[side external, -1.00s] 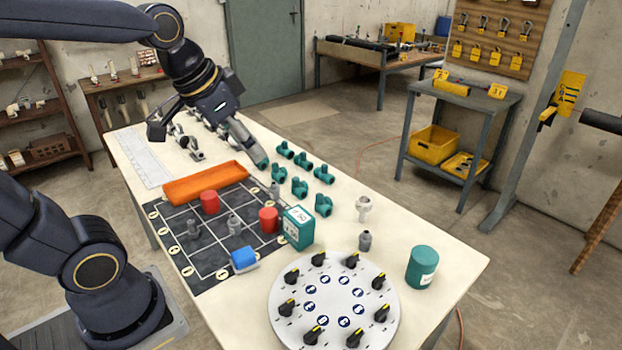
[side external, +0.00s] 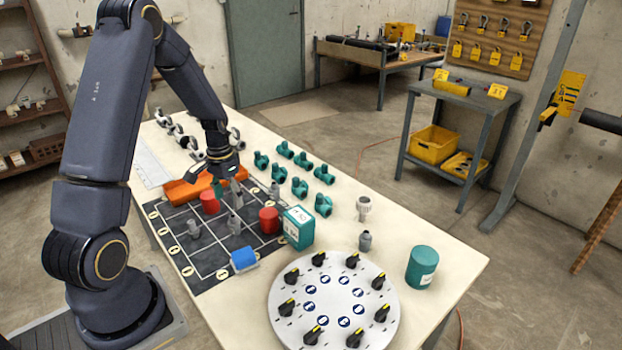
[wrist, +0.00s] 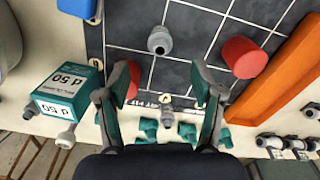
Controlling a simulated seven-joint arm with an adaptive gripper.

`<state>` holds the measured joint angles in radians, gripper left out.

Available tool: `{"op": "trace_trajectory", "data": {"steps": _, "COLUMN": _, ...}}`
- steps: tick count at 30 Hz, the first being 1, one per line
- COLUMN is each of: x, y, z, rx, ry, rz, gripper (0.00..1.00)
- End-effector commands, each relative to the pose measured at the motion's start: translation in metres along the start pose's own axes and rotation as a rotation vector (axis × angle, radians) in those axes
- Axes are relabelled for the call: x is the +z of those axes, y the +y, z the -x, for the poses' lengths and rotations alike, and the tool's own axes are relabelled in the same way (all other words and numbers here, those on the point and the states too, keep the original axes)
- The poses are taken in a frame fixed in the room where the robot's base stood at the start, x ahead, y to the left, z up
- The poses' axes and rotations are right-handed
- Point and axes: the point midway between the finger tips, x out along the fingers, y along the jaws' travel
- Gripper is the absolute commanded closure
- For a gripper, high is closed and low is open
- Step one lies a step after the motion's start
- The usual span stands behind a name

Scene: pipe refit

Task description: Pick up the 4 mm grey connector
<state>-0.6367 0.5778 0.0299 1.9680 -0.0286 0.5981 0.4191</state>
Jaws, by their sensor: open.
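Several small grey connectors are in view; I cannot read which is 4 mm. My gripper (side external: 227,189) is open, low over the mat near the orange tray. In the wrist view my gripper (wrist: 160,82) is open and empty; a grey connector (wrist: 159,40) is above the gap between its fingertips, and another (wrist: 165,119) shows between the fingers.
Red cylinders (side external: 209,203) (side external: 269,220), a blue block (side external: 244,259) and a teal box (side external: 298,228) stand around the mat. The orange tray (side external: 181,190) is close to my gripper. Teal fittings (side external: 299,187) line the far side. A round dial plate (side external: 335,318) fills the near end.

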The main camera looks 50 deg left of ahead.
Motion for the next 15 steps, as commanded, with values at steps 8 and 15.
{"op": "trace_trajectory", "data": {"steps": 8, "x": 0.0, "y": 0.0, "z": -0.048, "rx": 0.001, "ry": -0.001, "rz": -0.001, "gripper": 0.33}}
{"op": "trace_trajectory", "data": {"steps": 15, "x": -0.001, "y": 0.0, "z": -0.071, "rx": 0.001, "ry": -0.001, "rz": -0.001, "gripper": 0.33}}
